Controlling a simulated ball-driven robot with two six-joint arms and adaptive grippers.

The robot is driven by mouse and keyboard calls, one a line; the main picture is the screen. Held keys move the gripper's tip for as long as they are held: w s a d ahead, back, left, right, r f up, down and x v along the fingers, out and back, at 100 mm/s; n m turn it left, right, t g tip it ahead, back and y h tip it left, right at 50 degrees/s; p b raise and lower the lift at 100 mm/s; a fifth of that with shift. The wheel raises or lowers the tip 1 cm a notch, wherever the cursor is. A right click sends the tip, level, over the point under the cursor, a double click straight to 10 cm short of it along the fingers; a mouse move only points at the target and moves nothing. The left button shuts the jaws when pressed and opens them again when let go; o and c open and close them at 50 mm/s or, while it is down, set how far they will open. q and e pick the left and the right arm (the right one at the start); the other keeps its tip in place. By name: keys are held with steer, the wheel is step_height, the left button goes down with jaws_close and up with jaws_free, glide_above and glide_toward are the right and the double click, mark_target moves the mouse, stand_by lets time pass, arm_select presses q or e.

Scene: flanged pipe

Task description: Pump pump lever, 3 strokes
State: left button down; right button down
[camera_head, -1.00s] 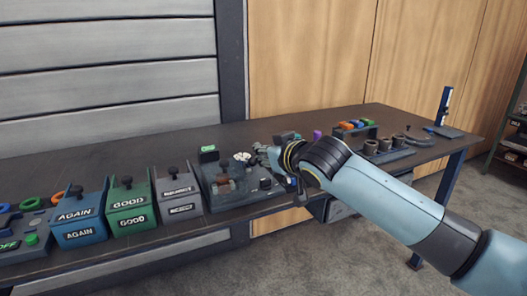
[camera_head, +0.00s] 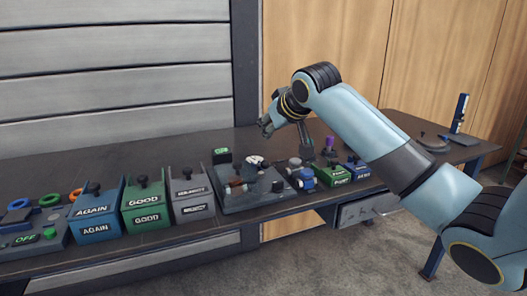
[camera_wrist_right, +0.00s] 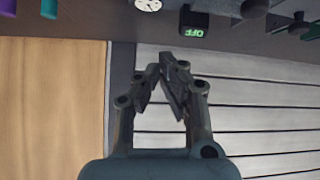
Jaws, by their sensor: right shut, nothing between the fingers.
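My right gripper (camera_head: 266,127) is raised above the bench, up and behind the gauge unit, apart from everything on it. The right wrist view shows its fingers (camera_wrist_right: 165,68) drawn together with nothing between them. What looks like the pump lever (camera_head: 305,138) is a dark grey bar standing nearly upright, just right of the gripper and partly beside my arm. It rises from a small blue and grey pump body (camera_head: 301,174). The gripper does not appear to touch it. My left gripper is not in view.
A grey unit (camera_head: 230,200) with a white gauge (camera_head: 255,161), a brown pipe piece and a green-lit display (camera_head: 222,155) stands left of the pump. Blue, green and grey boxes (camera_head: 145,205) line the left bench. Small green and blue bins (camera_head: 335,176) sit right of the pump.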

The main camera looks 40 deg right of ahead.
mark_target(262, 164)
steer(key=shift+w+r, duration=0.1)
steer(key=shift+r, duration=0.15)
steer(key=w+f, duration=0.1)
steer(key=f, duration=0.1)
steer(key=w+d+f, duration=0.1)
steer(key=w+f, duration=0.1)
steer(key=f, duration=0.1)
steer(key=w+f, duration=0.2)
steer(key=shift+w+d+f, duration=0.15)
steer(key=shift+d+f, duration=0.05)
steer(key=shift+f, duration=0.15)
steer(key=shift+s+f, duration=0.25)
steer(key=shift+s, duration=0.2)
